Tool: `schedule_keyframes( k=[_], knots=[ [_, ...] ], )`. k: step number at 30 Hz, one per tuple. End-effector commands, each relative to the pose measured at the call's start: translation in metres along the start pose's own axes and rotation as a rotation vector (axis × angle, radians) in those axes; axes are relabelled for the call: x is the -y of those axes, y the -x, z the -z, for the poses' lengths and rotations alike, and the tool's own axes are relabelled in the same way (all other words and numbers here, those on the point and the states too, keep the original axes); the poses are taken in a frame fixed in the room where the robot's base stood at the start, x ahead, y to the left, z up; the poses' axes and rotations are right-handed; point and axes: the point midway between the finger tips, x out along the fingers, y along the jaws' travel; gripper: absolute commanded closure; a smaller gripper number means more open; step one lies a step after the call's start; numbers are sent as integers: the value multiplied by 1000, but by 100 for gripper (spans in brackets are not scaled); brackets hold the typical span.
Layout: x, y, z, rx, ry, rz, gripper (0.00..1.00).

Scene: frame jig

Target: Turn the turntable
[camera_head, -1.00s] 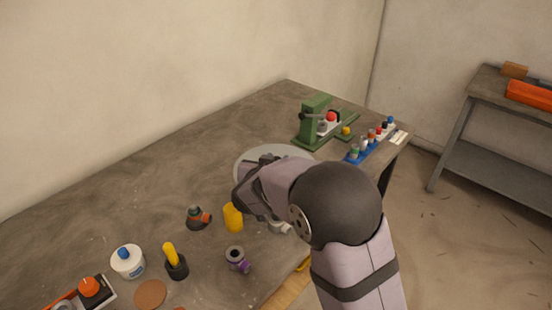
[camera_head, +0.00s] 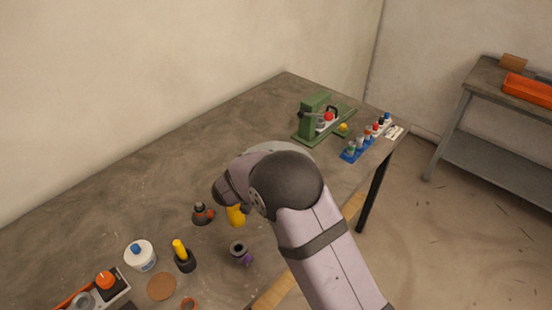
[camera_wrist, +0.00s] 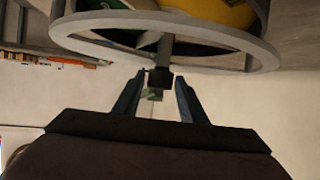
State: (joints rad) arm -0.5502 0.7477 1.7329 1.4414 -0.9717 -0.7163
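The turntable (camera_head: 278,147) is a grey disc on the bench, mostly hidden behind my arm in the head view. In the wrist view, a grey ring (camera_wrist: 90,35), which looks like its rim, fills the top with yellow and green shapes inside. A thin post ending in a dark block (camera_wrist: 160,78) sticks out from the ring. My gripper (camera_wrist: 157,97) is open, with one finger on each side of the block's line and gaps visible. I cannot tell whether the fingertips touch anything. My arm hides the fingers in the head view.
A green press (camera_head: 318,118) and a blue rack of small bottles (camera_head: 358,148) stand at the bench's far right. A red-and-black part (camera_head: 202,214), a yellow part (camera_head: 236,216), a purple-and-black part (camera_head: 240,252) and a white tub (camera_head: 141,256) lie nearer. The bench's back left is clear.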

Motion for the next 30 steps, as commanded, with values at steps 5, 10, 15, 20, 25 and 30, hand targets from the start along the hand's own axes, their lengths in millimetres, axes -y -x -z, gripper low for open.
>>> schedule_keyframes(
  k=[5, 10, 15, 20, 25, 30],
  knots=[
    [0, 0, -1, 2, 1, 0, 54],
    [0, 1, -1, 2, 1, 0, 54],
    [0, 12, -1, 2, 1, 1, 54],
    [1, 33, -1, 2, 1, 3, 54],
    [1, 56, -1, 1, 1, 3, 54],
    [0, 70, 0, 1, 0, 2, 54]
  ],
)
